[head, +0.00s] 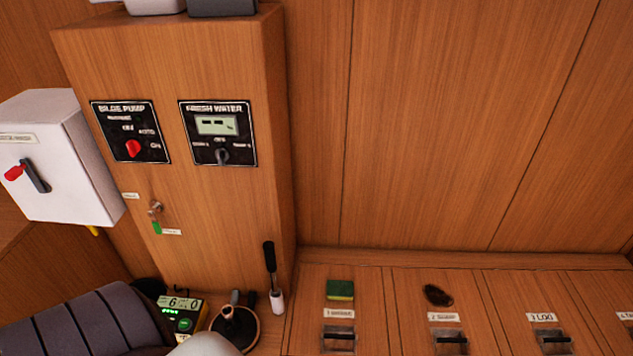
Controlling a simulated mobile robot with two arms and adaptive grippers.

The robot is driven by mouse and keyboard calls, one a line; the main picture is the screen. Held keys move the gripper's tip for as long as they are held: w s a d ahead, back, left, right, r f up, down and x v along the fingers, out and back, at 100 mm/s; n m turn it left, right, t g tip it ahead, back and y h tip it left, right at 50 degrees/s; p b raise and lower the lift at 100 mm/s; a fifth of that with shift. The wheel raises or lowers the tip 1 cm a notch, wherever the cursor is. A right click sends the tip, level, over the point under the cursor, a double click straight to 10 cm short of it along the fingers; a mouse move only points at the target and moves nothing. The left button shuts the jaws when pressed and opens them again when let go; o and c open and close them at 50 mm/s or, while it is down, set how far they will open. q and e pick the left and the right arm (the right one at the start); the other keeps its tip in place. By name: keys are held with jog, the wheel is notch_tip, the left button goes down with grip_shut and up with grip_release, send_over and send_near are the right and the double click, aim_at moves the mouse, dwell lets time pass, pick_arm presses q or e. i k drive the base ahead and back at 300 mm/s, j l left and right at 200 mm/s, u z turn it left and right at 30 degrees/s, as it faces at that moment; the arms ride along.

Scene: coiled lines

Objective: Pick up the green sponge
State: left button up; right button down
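The green sponge (340,289) is a small block with a dark green top and a yellow lower edge. It lies on the wooden panelled surface in the lower middle of the head view, just behind a small white label and a dark metal latch. Nothing covers it. Neither of my grippers shows in this view, so their positions relative to the sponge cannot be seen.
A dark lumpy object (437,294) lies right of the sponge. Left of it stand a black-handled brush-like tool (271,275), a round holder (235,326) and a green-lit device (182,314). A tall wooden cabinet (215,255) rises behind these. The surface around the sponge is clear.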

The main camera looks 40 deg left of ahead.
aim_at(336, 290)
jog(key=u, duration=1.05)
